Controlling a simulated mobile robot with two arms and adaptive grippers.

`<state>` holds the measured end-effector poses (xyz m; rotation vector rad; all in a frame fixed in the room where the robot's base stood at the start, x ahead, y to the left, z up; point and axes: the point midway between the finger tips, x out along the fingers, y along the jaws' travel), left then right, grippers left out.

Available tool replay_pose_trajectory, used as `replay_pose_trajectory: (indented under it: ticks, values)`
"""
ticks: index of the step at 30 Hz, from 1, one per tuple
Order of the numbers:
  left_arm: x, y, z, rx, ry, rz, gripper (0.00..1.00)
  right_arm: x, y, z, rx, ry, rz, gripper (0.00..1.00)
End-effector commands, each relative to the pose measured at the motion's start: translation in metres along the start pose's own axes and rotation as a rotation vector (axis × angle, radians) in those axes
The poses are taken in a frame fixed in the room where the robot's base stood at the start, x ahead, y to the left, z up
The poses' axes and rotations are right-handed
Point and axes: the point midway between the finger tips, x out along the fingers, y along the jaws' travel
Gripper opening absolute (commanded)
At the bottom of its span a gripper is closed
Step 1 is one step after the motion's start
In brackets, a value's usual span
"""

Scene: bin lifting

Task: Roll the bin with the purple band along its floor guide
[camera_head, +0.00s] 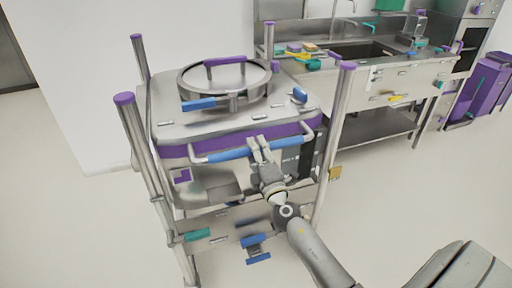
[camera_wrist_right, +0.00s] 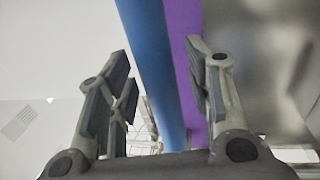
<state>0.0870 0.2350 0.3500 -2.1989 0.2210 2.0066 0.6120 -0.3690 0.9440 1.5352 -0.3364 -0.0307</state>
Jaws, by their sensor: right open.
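The bin is a steel, box-like unit with a purple band (camera_head: 176,151) around its upper edge and a blue-gripped bar handle (camera_head: 228,153) across its front. My right gripper (camera_head: 259,143) is at the handle, right of its middle. In the right wrist view the open fingers (camera_wrist_right: 160,95) stand on either side of the blue handle (camera_wrist_right: 150,65), with the purple band (camera_wrist_right: 185,70) just behind it. The fingers appear apart from the bar. My left gripper is not in view. The floor guide cannot be made out.
Steel posts with purple caps (camera_head: 124,99) stand at the bin's corners. A round-rimmed lid (camera_head: 224,80) tops it. A steel sink counter (camera_head: 372,72) stands behind to the right, with a purple cabinet (camera_head: 484,88) beyond. The floor (camera_head: 400,190) at right is clear.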

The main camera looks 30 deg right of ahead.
Motion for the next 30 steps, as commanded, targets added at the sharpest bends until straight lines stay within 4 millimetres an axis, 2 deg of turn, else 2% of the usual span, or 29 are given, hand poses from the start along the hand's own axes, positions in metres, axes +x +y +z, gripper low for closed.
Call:
replay_pose_trajectory:
  ticks: [11,22,30]
  values:
    - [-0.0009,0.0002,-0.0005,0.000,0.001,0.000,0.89,0.0054,-0.0001,0.0001,-0.001,0.000,0.000,0.47]
    - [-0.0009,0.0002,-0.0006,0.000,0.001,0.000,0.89,0.0052,-0.0002,0.0001,-0.001,0.000,0.000,0.01]
    - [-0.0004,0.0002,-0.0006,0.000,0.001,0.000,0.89,0.0058,-0.0007,0.0001,-0.001,0.000,-0.001,0.00]
